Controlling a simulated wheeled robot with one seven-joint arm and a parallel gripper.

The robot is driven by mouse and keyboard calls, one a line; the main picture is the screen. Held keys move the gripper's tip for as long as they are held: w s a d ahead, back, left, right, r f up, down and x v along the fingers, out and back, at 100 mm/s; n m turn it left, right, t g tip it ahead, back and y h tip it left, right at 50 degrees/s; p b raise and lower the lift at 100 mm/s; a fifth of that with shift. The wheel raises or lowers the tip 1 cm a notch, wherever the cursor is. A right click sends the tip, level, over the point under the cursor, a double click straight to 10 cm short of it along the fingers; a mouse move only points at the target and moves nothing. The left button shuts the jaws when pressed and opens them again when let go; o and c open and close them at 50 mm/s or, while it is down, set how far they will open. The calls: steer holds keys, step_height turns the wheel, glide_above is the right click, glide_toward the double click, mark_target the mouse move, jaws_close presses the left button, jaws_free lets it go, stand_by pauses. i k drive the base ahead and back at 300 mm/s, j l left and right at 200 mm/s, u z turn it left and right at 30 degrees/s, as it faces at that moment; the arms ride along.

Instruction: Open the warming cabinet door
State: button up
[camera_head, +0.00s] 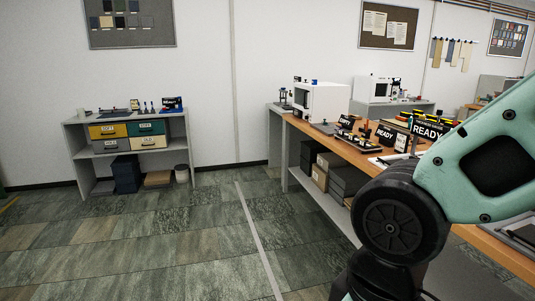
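A white box-shaped cabinet (328,101) stands at the far end of the wooden-topped bench (334,147). Its left face has a dark window and looks shut, but it is small and seen at an angle. A second white box (372,89) with a dark front panel stands farther back to the right. No label tells which one is the warming cabinet. My teal and black arm fills the lower right, apart from both boxes. My gripper is out of view.
Small tools and black "READY" signs (429,128) stand along the bench. Boxes (347,180) sit on its lower shelf. A grey shelf (98,156) with coloured drawers stands at the left wall. The floor (150,245) between is clear.

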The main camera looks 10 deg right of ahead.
mark_target(309, 109)
steer(key=i, duration=3.8)
steer(key=i+z, duration=0.2)
steer(key=i, duration=0.35)
steer(key=i+j+z, duration=0.2)
steer(key=i, duration=0.35)
